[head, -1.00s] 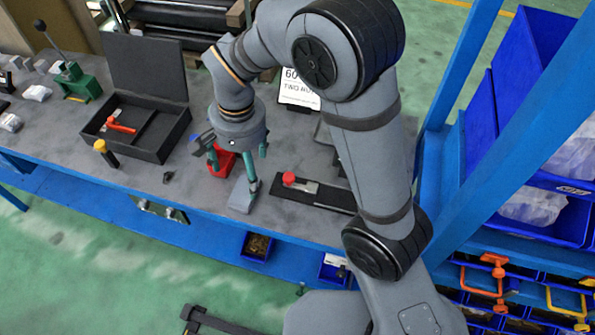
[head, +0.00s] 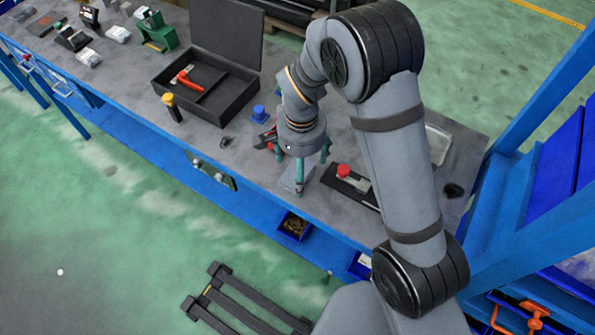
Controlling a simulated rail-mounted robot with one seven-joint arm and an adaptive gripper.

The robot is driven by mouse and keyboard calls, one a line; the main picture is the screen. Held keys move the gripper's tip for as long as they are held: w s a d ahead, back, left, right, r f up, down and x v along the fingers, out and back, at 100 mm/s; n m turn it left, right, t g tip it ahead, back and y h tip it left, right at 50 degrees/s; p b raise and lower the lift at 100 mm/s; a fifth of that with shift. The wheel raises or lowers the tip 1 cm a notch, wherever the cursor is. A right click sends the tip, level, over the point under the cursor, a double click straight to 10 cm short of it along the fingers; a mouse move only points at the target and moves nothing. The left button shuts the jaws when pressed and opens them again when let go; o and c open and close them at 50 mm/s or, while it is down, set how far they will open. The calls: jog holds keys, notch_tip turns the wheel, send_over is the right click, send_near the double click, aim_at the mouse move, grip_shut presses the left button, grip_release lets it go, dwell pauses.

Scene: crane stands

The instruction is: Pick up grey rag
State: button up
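The grey rag (head: 291,181) appears as a small flat light-grey piece near the front edge of the workbench in the head view. My gripper (head: 312,172) points down over the bench right at the rag, with its teal fingers spread apart. One fingertip overlaps the rag in the picture; I cannot tell whether it touches it. Nothing shows between the fingers, and part of the rag is hidden behind the finger.
A black open case (head: 225,90) with a red-handled tool stands on the workbench (head: 130,95) to the left. A yellow-topped tool (head: 172,107), a blue object (head: 259,113) and a dark plate with a red knob (head: 343,172) are nearby. Blue posts (head: 535,130) stand at right.

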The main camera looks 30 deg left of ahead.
jog(key=shift+w+f, duration=0.1)
jog(key=shift+f, duration=1.4)
jog(key=shift+c, duration=1.4)
jog(key=c, duration=1.1)
jog(key=shift+r, duration=0.1)
